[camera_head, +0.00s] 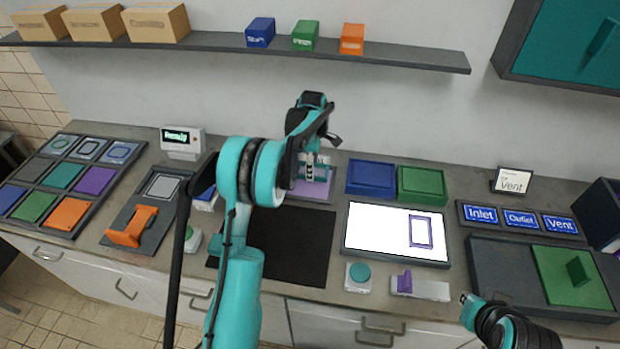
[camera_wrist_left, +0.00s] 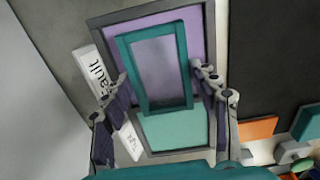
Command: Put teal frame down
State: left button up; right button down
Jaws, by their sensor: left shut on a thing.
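The teal frame (camera_wrist_left: 182,62) is a rectangular ring with an open middle. In the left wrist view my left gripper (camera_wrist_left: 160,75) has one finger at each long side of it and is shut on it. The frame is over a dark-rimmed tray (camera_wrist_left: 103,22) with a purple panel (camera_wrist_left: 197,40) and a teal panel (camera_wrist_left: 175,130). Purple shows through the frame's opening. I cannot tell whether the frame touches the tray. In the head view my left gripper (camera_head: 312,165) hides most of the frame and part of the tray. My right arm is at the lower right; its jaw state is unclear.
A black mat (camera_head: 300,250) lies in front of the tray. Blue (camera_head: 371,178) and green (camera_head: 422,184) bins stand to its right, behind a lit white panel (camera_head: 375,232). In the wrist view a "Fault" label (camera_wrist_left: 92,65) is close to the left finger. A shelf (camera_head: 230,45) runs above.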

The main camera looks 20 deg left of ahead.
pick_arm(q)
jog(key=shift+a+f, duration=0.35)
jog(key=shift+f, duration=0.05)
jog(key=shift+f+b, duration=0.7)
jog(key=shift+f, duration=1.15)
jog(key=shift+s, duration=0.1)
jog(key=shift+f, duration=0.15)
jog(key=o, duration=1.2)
